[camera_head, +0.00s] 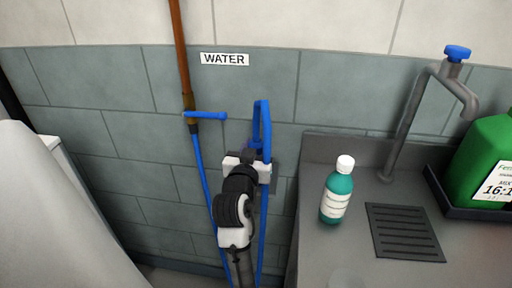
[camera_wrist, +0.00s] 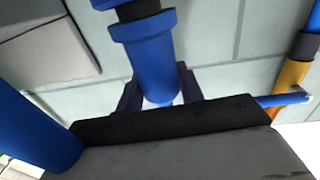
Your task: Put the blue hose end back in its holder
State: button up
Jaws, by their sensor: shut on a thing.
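The blue hose (camera_head: 266,112) bends in a narrow loop just above my gripper (camera_head: 256,152), in front of the tiled wall. In the wrist view the blue hose end (camera_wrist: 150,55), a thick cylinder with a wider collar, stands between the two dark fingers of my gripper (camera_wrist: 160,92). The gripper is shut on it. A dark band shows above the collar. My arm and gripper hide most of the hose end in the head view. A small grey piece (camera_head: 279,184) on the wall shows behind my gripper; I cannot tell whether it is the holder.
A copper pipe (camera_head: 180,55) with a blue valve handle (camera_head: 205,115) runs down the wall, left of the WATER sign (camera_head: 225,59). A grey counter (camera_head: 375,275) at right carries a teal bottle (camera_head: 337,190), a tap (camera_head: 405,120) and a green container (camera_head: 485,160). A pale rounded body (camera_head: 45,220) is at left.

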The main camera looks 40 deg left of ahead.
jog(key=shift+f+b, duration=0.35)
jog(key=shift+f, duration=0.1)
jog(key=o, duration=1.3)
jog(key=shift+s, duration=0.1)
jog(key=shift+p+v, duration=3.35)
jog(key=shift+v, duration=3.5)
jog(key=shift+s, duration=0.1)
